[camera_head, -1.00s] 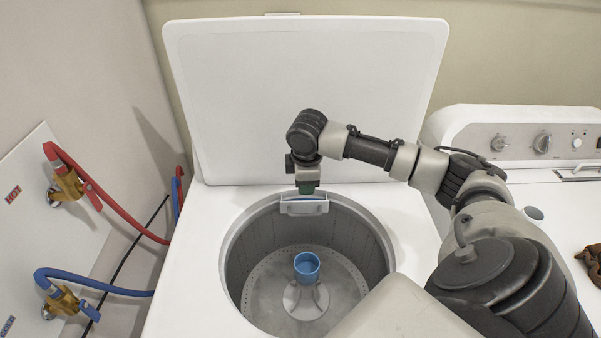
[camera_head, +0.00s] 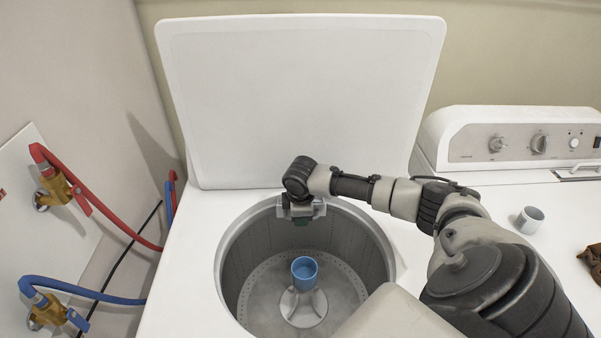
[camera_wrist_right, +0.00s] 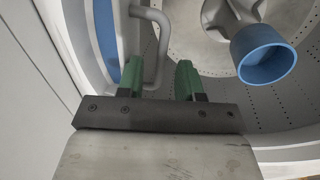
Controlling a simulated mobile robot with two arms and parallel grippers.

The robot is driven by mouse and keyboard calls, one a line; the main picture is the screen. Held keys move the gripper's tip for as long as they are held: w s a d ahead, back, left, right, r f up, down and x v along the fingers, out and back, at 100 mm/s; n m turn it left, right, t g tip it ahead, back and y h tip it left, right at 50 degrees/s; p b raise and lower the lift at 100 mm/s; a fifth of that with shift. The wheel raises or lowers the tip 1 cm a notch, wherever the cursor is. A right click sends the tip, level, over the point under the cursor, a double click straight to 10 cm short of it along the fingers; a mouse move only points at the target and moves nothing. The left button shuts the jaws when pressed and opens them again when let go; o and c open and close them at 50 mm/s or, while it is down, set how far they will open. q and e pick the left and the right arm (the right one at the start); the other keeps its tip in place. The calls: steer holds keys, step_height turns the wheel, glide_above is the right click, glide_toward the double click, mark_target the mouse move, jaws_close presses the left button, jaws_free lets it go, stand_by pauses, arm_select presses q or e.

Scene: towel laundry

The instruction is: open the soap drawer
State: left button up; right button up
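The soap drawer (camera_head: 319,208) is a small white unit at the back rim of the washer tub, mostly hidden behind my right gripper (camera_head: 301,222) in the head view. In the right wrist view a grey, bent drawer handle (camera_wrist_right: 152,28) reaches down between my right gripper's green fingers (camera_wrist_right: 160,80). A blue strip (camera_wrist_right: 106,40) shows beside the handle. The fingers are apart, with a clear gap right of the handle bar; the left finger is close to it, and I cannot tell whether they touch. My left gripper is not in view.
The washer lid (camera_head: 300,100) stands open behind the arm. A blue cup-like part (camera_head: 304,271) stands in the middle of the tub (camera_head: 255,290). Red and blue hoses are at left. A white mug (camera_head: 530,220) stands on the machine at right.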

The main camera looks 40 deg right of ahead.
steer(key=shift+f, duration=0.35)
jaws_close()
steer(key=s+a+p, duration=0.2)
steer(key=s+p, duration=0.1)
steer(key=shift+a+p, duration=0.3)
steer(key=shift+p, duration=0.05)
jaws_free()
